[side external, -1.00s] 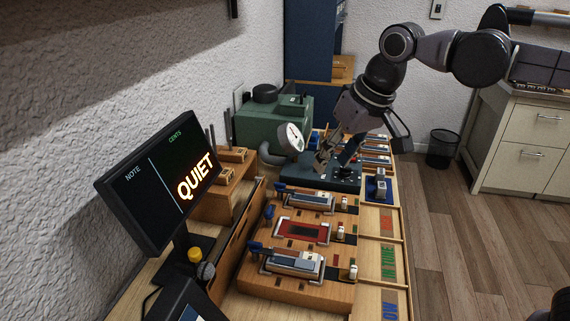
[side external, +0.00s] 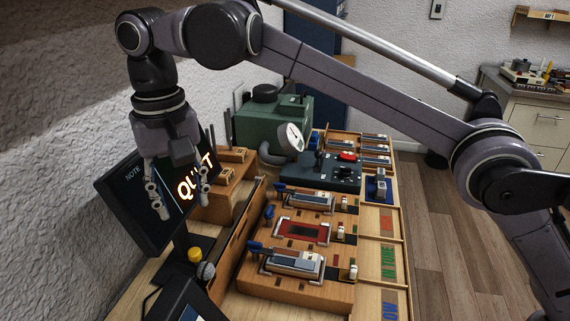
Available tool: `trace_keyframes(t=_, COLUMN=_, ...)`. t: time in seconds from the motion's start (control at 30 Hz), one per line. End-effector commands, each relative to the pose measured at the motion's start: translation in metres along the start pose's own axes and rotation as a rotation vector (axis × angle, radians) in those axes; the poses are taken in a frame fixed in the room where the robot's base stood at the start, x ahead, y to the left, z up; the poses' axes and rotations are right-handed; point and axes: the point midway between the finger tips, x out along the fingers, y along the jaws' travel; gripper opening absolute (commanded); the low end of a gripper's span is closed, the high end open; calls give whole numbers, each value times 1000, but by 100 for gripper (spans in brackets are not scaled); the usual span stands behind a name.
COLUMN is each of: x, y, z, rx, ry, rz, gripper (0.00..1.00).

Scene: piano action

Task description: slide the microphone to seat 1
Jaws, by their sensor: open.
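What looks like the microphone is a small grey ball-shaped head (side external: 205,271) with a yellow cap (side external: 195,254) beside it, at the near left by the monitor's foot. My gripper (side external: 180,203) hangs in front of the monitor, fingers pointing down and spread apart, with nothing between them. It is above the microphone and apart from it. The wooden bench (side external: 282,287) carries several stations in a row, two with grey blocks and one with an empty-looking red recess (side external: 302,232). I cannot tell which is seat 1.
The monitor (side external: 128,203) reads QUIET, partly hidden by my gripper. A green machine with a dial (side external: 290,138) and a dark control box with a red button (side external: 347,157) stand behind the bench. A wooden tray (side external: 398,220) with coloured markings runs along the right.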

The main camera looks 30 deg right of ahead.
Motion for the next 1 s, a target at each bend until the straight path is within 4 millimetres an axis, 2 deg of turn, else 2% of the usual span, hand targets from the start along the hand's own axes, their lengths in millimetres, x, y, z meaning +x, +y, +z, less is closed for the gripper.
trace_keyframes(t=0.17, x=6, y=-4, z=2, rx=0, ry=-5, rz=4, gripper=45)
trace_keyframes(t=0.37, x=23, y=-3, z=1, rx=0, ry=-4, rz=4, gripper=45)
trace_keyframes(t=0.8, x=81, y=-2, z=2, rx=-1, ry=-3, rz=3, gripper=45)
trace_keyframes(t=1.0, x=101, y=-2, z=2, rx=-1, ry=-3, rz=3, gripper=45)
